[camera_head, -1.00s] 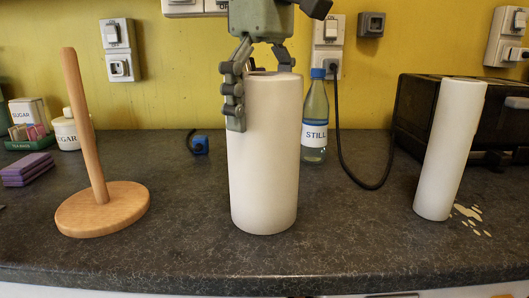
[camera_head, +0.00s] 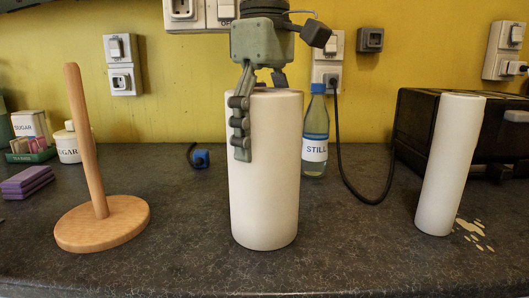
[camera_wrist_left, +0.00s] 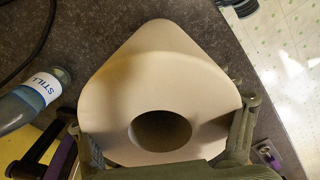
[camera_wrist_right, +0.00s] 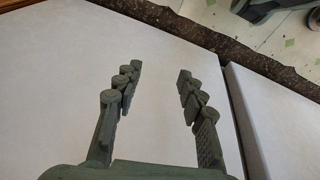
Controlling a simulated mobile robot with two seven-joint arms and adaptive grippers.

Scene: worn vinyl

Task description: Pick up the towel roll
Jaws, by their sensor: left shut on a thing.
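The towel roll (camera_head: 268,180) is a wide white cylinder standing upright on the dark counter, in the middle of the head view. My left gripper (camera_head: 262,122) comes down from above and is shut on its top, one finger along the near left side and the other partly hidden behind the rim. In the left wrist view the roll (camera_wrist_left: 165,60) shows end-on with its dark core hole, between the two fingers. My right gripper (camera_wrist_right: 160,72) is open and empty above pale surfaces in the right wrist view.
A wooden holder (camera_head: 103,222) with a leaning upright post stands left. A water bottle (camera_head: 315,135) is close behind the roll, right. A thinner white cylinder (camera_head: 447,170) leans near a black appliance (camera_head: 415,115). A black cable (camera_head: 362,200) loops between. The front counter is clear.

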